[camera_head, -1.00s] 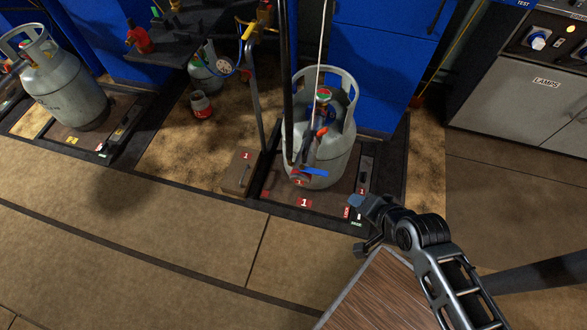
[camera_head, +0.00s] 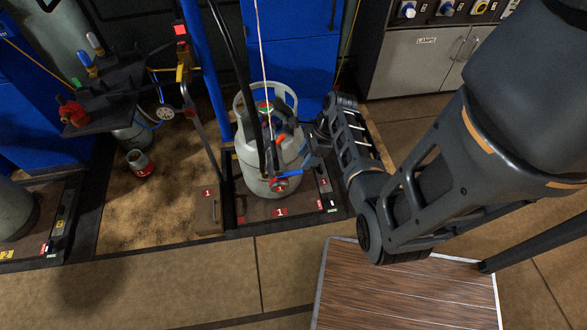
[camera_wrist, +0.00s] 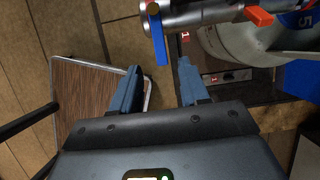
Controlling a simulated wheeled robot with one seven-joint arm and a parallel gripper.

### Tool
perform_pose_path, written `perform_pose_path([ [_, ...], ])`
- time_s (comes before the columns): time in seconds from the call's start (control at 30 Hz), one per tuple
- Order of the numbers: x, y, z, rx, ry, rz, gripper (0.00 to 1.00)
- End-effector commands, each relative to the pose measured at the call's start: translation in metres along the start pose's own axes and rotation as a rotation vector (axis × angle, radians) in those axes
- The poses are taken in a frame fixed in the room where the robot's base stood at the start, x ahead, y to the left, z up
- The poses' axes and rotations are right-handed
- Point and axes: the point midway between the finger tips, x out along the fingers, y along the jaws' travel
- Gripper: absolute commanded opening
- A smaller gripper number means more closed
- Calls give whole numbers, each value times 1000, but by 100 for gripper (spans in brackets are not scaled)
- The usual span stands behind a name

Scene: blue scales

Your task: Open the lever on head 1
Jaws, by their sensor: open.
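A grey gas cylinder (camera_head: 250,160) stands on the scale marked 1. The filling head (camera_head: 277,184) is at its front, with a blue lever (camera_head: 289,174) and a small orange-red part above it. In the wrist view the head is a metal barrel (camera_wrist: 205,14) across the top. The blue lever (camera_wrist: 161,42) hangs down from its left part, and an orange-red tab (camera_wrist: 259,16) sticks out at its right. My gripper (camera_wrist: 159,88) is open and empty. The lever's lower end is ahead of the gap between the blue-grey fingers, and I see no grip on it.
A wood-topped surface (camera_head: 405,290) is at the front below my arm. A dark hose (camera_head: 235,75) runs down to the head. A brown box (camera_head: 208,215) marked 1 is left of the scale. A small red-and-grey cylinder (camera_head: 139,163) stands further left.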

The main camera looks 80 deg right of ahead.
Motion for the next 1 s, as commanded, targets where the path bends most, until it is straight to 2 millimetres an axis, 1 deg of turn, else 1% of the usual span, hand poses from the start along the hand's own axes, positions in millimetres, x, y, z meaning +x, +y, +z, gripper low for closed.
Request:
perform_pose_path([
  [0.03, 9, 1, 0, 0, 0, 3, 45],
  [0.2, 36, 1, 0, -2, 1, 2, 45],
  [0.3, 48, 0, 0, -3, 1, 1, 45],
  [0.4, 57, 0, 0, -4, 1, 1, 45],
  [0.53, 61, 0, 0, -4, 2, -2, 45],
  [0.77, 61, 0, 0, -4, 2, -2, 45],
  [1.0, 61, 0, 0, -4, 2, -2, 22],
])
